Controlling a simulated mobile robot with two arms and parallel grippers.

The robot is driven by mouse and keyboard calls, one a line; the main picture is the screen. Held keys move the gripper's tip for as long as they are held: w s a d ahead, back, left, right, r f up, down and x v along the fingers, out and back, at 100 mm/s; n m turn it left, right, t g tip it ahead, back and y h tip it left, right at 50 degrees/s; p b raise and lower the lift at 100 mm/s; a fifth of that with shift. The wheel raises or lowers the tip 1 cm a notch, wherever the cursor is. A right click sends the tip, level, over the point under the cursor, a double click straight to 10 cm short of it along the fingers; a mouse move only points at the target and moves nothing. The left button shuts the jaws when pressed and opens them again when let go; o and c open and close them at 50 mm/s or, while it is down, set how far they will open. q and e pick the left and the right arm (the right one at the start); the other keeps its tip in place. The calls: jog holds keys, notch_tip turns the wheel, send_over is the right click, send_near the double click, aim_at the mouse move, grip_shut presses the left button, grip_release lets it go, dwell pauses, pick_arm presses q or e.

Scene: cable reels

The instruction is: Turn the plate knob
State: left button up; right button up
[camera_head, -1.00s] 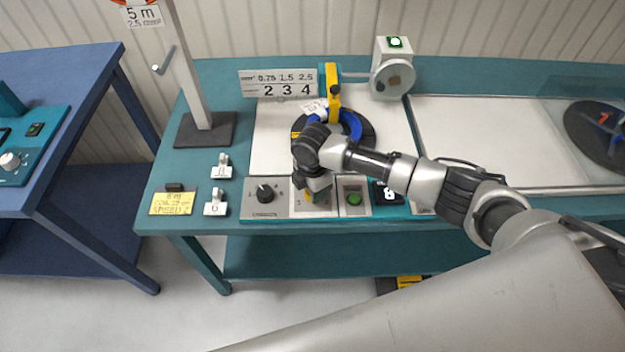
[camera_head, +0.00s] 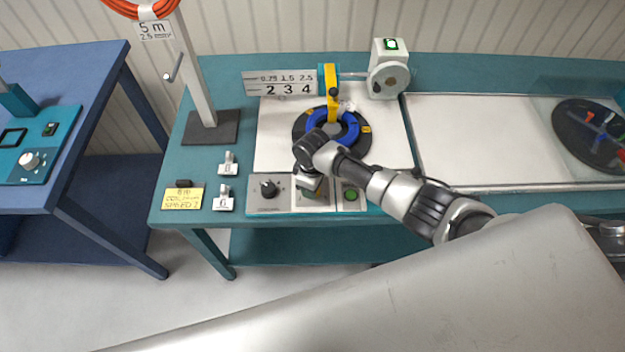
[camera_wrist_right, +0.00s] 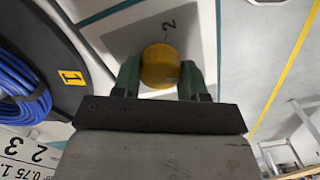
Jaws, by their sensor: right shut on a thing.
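The plate knob (camera_wrist_right: 160,66) is a yellow round knob on a grey panel, with the numeral 2 printed beside it in the right wrist view. My right gripper (camera_wrist_right: 160,78) has its two green fingers on either side of the knob and is shut on it. In the head view my right gripper (camera_head: 312,188) is over the middle panel of the control strip and hides the knob. The black round plate (camera_head: 300,127) carries a coil of blue cable (camera_head: 350,124) and yellow number tags, behind my right wrist. My left gripper is not in view.
A black dial (camera_head: 268,189) is left of my gripper and a green button (camera_head: 350,195) is right of it. A post (camera_head: 196,80) with orange cable, two small tags and a yellow note (camera_head: 182,197) are at the left. A dark disc (camera_head: 592,135) is far right.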

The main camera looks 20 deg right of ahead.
jog(key=m+p, duration=0.1)
jog(key=m, duration=0.2)
jog(key=shift+r+m+p, duration=0.15)
jog(key=shift+m+p, duration=0.95)
jog(key=shift+m, duration=1)
jog(key=o, duration=0.9)
notch_tip(320, 180, up, 11)
jog(key=shift+f, duration=0.2)
